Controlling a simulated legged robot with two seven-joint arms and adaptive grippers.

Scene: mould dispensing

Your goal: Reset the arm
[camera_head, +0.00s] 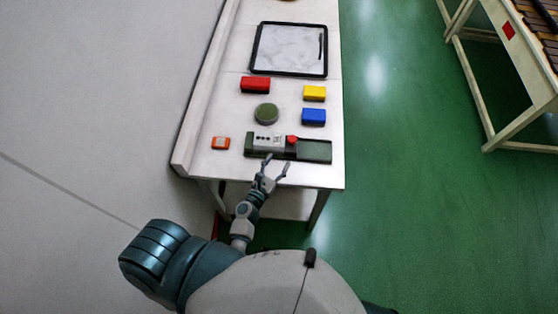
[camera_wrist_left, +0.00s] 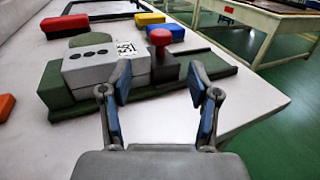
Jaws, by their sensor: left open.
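My left gripper (camera_head: 276,168) is open and empty at the front edge of the white table (camera_head: 225,102). In the left wrist view, its two fingers (camera_wrist_left: 160,90) stand apart with nothing between them. Just beyond the fingers is a green base (camera_head: 318,152) carrying a grey block (camera_head: 267,142) with dark holes and a printed code. A red knob (camera_head: 292,140) stands at the right of the block; it also shows in the left wrist view (camera_wrist_left: 160,38). My right gripper is not in view.
A red block (camera_head: 255,85), a yellow block (camera_head: 314,93), a blue block (camera_head: 313,116), a round green piece (camera_head: 266,113) and a small orange block (camera_head: 220,143) lie on the table. A black-framed tray (camera_head: 251,48) lies behind.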

